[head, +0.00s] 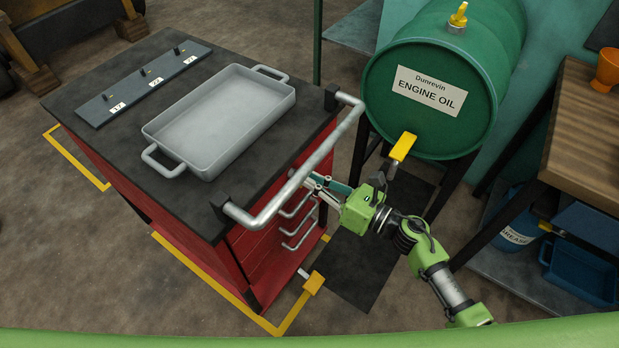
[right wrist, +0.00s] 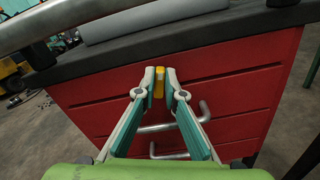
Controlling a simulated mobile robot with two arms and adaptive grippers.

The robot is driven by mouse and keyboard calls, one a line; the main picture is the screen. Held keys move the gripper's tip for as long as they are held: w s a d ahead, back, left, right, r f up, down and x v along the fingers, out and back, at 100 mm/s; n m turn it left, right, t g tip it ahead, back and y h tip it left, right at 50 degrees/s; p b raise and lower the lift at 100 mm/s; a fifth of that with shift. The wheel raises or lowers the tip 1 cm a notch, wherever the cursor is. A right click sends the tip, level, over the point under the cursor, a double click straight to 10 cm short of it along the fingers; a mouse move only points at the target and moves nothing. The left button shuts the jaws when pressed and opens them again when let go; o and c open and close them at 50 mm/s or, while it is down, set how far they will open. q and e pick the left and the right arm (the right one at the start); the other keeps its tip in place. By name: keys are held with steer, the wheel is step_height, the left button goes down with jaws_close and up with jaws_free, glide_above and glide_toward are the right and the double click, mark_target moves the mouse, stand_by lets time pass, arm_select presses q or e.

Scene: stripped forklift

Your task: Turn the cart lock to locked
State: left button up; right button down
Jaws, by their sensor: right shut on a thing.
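The red cart (head: 253,270) has a dark top and a grey push handle (head: 300,165). My right gripper (head: 312,183) reaches under this handle to the drawer face, which also shows in the right wrist view (right wrist: 85,92). There its fingertips (right wrist: 159,82) are shut on a small upright yellow piece (right wrist: 159,84), apparently the cart lock, near the top of the face. The fingers hide much of it, so I cannot read its locked or unlocked marking. In the head view the gripper and handle hide it. My left gripper is not in view.
A grey tray (head: 225,115) and a switch strip (head: 145,83) lie on the cart top. A yellow pedal (head: 314,283) sits low by the cart. A wooden bench (head: 590,130) is at far right.

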steer(key=shift+w+d+f+m+p, duration=0.15)
steer(key=shift+m+p, duration=0.25)
steer(key=shift+m, duration=1.95)
steer(key=shift+w+d+f+m+p, duration=0.1)
steer(key=shift+f+m+p, duration=0.2)
steer(key=shift+m, duration=2.1)
steer(key=shift+w+d+f+m+p, duration=0.1)
steer(key=shift+m+p, duration=0.35)
steer(key=shift+m, duration=1.9)
steer(key=c, duration=2.1)
jaws_free()
steer(key=shift+c, duration=0.2)
